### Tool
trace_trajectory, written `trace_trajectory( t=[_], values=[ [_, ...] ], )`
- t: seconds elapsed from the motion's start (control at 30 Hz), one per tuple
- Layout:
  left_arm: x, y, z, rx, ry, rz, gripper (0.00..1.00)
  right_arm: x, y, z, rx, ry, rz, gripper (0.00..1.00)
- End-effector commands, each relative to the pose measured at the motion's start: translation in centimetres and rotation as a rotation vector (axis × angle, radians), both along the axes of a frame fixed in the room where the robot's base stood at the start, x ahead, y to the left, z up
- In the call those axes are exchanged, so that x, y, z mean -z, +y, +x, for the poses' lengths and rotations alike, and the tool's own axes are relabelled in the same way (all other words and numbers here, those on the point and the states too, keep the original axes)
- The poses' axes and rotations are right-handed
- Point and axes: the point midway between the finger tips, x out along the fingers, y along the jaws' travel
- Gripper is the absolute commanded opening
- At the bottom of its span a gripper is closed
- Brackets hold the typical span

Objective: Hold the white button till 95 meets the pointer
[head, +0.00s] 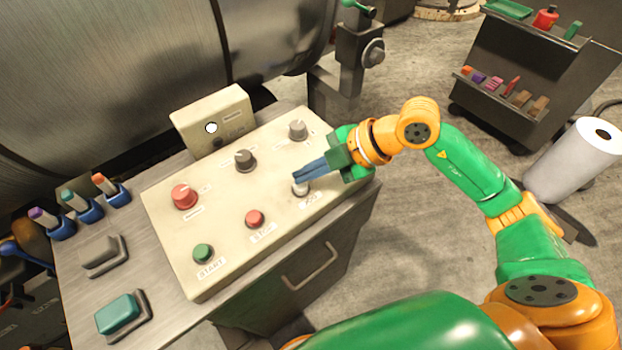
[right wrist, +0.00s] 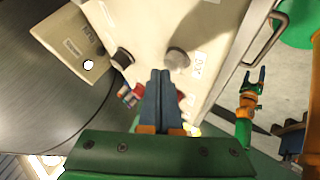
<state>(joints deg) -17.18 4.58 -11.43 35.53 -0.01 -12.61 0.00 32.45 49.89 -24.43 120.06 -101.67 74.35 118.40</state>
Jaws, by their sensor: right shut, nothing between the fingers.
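The white button (head: 300,188) stands on the cream control panel (head: 226,222), above a label that reads JOG. It also shows in the right wrist view (right wrist: 177,60), just right of my fingertips. My right gripper (head: 297,177) is shut and empty, its blue fingers (right wrist: 160,74) over the panel close to the button. I cannot tell whether they touch it. My left gripper (right wrist: 255,80) shows small in the right wrist view, its fingers apart, away from the panel. No readable 95 or pointer shows in either view.
A red STOP button (head: 255,218), green START button (head: 203,252), red knob (head: 184,196) and dark knobs (head: 245,160) share the panel. A small box (head: 214,114) with a white round spot stands behind. A large metal drum (head: 120,70) fills the back left.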

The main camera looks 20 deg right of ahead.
Motion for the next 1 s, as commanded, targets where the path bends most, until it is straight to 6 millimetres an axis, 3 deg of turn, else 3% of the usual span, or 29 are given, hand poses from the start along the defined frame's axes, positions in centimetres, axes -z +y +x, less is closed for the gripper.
trace_trajectory(
  t=[1.0],
  values=[
    [0.7,0.0,0.0,0.001,0.000,-0.001,0.76,1.1,0.0,0.0,0.001,0.000,-0.001,0.00]
  ],
)
